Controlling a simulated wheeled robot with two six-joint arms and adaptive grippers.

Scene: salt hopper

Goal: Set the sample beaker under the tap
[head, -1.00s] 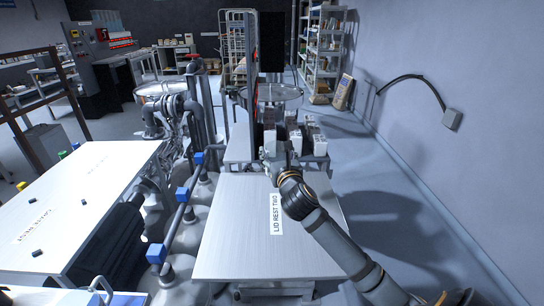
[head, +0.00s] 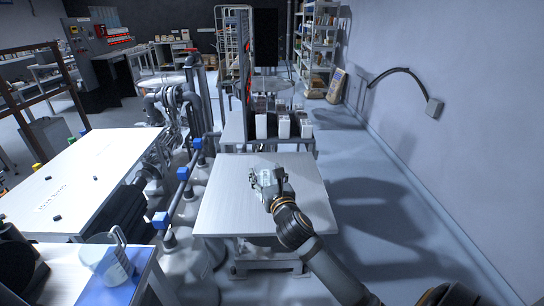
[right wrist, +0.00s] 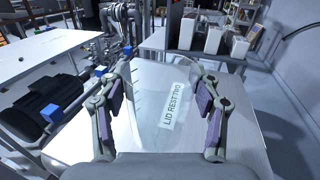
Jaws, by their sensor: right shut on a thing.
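My right gripper (head: 268,181) is over the pale metal table (head: 225,215) in the head view. It is shut on a clear, glass-like vessel, which looks like the sample beaker (head: 265,176). In the right wrist view the two fingers (right wrist: 157,100) stand apart on either side of the faint clear vessel (right wrist: 152,108). The label LID REST TWO (right wrist: 173,106) shows on the table beyond it. The gap between vessel and table is hard to judge. I cannot make out the tap for certain. My left gripper is not in view.
Several white containers (head: 283,127) stand behind the table. A grey jug with a handle (head: 107,260) is on a blue mat at lower left. Pipes with blue blocks (head: 183,173) run left of the table. A wall bounds the right; floor beside it is clear.

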